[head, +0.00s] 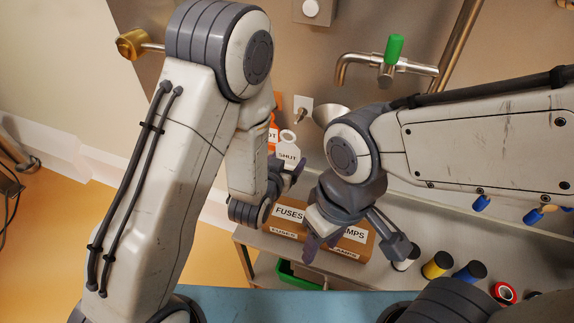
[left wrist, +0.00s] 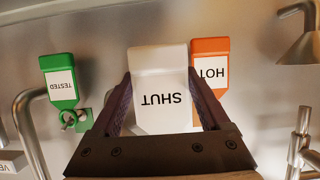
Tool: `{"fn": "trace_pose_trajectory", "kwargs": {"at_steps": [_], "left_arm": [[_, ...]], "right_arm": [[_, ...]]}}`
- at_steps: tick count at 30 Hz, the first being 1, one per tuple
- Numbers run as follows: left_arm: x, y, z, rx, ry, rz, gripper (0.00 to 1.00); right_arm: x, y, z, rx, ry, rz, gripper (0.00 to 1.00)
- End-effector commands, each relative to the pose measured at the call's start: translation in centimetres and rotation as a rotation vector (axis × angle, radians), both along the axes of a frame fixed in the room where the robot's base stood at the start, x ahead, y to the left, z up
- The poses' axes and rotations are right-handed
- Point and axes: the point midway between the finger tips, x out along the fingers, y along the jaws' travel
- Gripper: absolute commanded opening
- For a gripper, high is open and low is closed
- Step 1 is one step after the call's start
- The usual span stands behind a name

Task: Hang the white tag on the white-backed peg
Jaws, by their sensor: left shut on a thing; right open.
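The white tag (head: 287,154), marked SHUT, is upright with its holed end up in the head view. My left gripper (head: 288,172) is shut on its lower part. In the left wrist view the white tag (left wrist: 160,85) sits between the two fingers, its lettering upside down. The white-backed peg (head: 302,114) is on the steel wall, just above and right of the tag's hole in the head view; the two look apart, but the depth gap is unclear. My right gripper (head: 352,242) is open and empty, over the boxes on the shelf.
An orange HOT tag (left wrist: 210,65) hangs close beside the white tag. A green TESTED tag (left wrist: 60,80) hangs on its peg. The FUSES box (head: 289,212) and several small rolls stand below.

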Motion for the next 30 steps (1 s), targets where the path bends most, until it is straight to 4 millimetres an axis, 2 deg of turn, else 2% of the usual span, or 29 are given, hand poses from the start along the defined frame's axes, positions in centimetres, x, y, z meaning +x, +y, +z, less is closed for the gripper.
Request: {"fn": "trace_pose_trajectory", "kwargs": {"at_steps": [8,19,30], "left_arm": [[0.2,0.0,-0.3,-0.001,-0.002,-0.001,0.25],[2.4,-0.7,-0.4,-0.001,-0.002,0.0,0.25],[4.5,-1.4,-0.4,0.0,0.0,0.0,0.25]], "right_arm": [[0.0,0.0,-2.0,0.0,0.0,0.0,0.5],[0.0,0.0,-3.4,0.0,0.0,0.0,0.5],[0.0,0.0,-2.7,0.0,0.0,0.0,0.5]]}}
